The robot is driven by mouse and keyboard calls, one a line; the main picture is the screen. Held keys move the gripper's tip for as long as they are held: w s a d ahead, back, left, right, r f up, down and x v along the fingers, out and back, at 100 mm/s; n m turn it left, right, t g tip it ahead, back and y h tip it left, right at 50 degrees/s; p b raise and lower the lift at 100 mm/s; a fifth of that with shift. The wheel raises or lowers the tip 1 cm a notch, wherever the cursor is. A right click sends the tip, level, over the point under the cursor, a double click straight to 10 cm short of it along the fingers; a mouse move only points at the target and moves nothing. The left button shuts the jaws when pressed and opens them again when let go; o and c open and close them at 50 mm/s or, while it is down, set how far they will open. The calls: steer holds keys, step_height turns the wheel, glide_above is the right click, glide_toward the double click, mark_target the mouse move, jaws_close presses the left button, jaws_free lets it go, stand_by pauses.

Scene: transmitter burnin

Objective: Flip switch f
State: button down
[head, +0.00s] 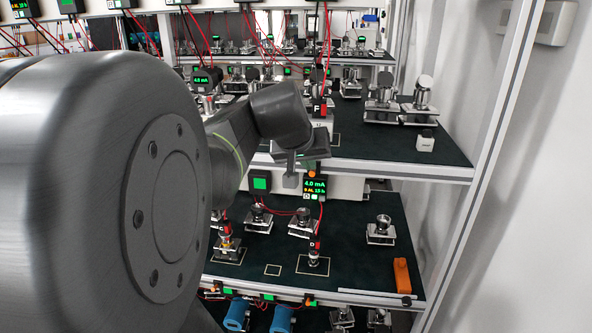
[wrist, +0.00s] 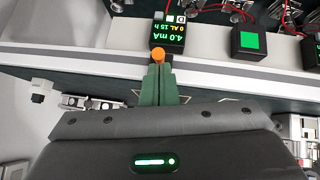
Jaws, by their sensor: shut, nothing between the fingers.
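An orange switch knob (head: 311,174) stands at the top of a black display box (head: 315,187) at the front edge of the upper shelf. The box reads 4.0 mA in green. In the wrist view the knob (wrist: 158,54) is right at the tips of my gripper (wrist: 158,66), with the display (wrist: 168,35) upside down behind it. The green fingers are together with nothing between them. They look close to or touching the knob; I cannot tell which. A black tag marked F (head: 317,107) is on a device on the shelf above. I read no letter f on the knob.
A green-lit box (head: 260,183) is left of the display. The shelf edge (head: 400,171) runs beside my gripper. Metal devices (head: 420,95) stand on the upper shelf. Below are a device tagged D (head: 313,246) and an orange block (head: 402,276). Red wires hang nearby.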

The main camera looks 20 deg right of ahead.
steer(key=shift+s+a+f+t+h+b, duration=0.15)
steer(key=shift+f+t+h+b, duration=0.35)
steer(key=shift+b, duration=1.55)
steer(key=shift+s+a+f+t+h+b, duration=0.2)
steer(key=shift+f+t+b, duration=0.5)
steer(key=shift+b, duration=1.3)
steer(key=shift+d+r, duration=0.15)
steer(key=shift+r, duration=0.4)
steer(key=shift+w+r+p, duration=0.1)
steer(key=shift+p, duration=0.2)
steer(key=shift+w+d+r, duration=0.25)
steer(key=shift+w+d, duration=0.15)
steer(key=shift+w, duration=0.15)
